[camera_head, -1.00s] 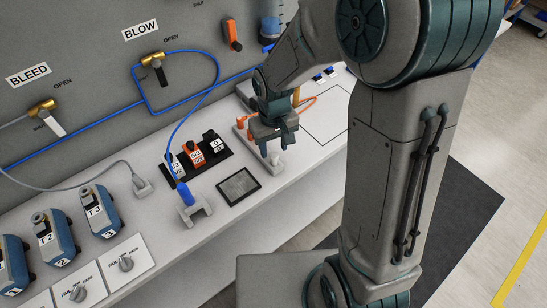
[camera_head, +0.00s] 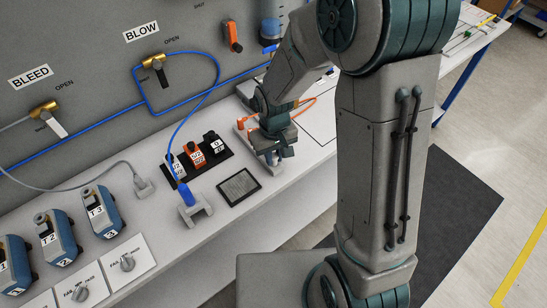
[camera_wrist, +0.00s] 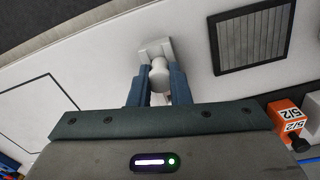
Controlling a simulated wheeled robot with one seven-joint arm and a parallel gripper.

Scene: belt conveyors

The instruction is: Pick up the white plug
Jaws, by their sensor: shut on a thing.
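The white plug (camera_wrist: 159,76) shows in the wrist view as a short pale rounded piece. It stands at a small white block (camera_wrist: 155,49) on the bench. The two blue fingers of my gripper (camera_wrist: 158,88) are on either side of the plug and shut on it. In the head view my gripper (camera_head: 276,156) is low over the bench front edge, right of the dark square pad, and hides most of the plug. I cannot tell whether the plug has left its block.
A dark square pad (camera_head: 239,187) lies left of my gripper. An orange cable (camera_head: 303,107) lies behind. A black outlined area (camera_head: 318,118) on the right is bare.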

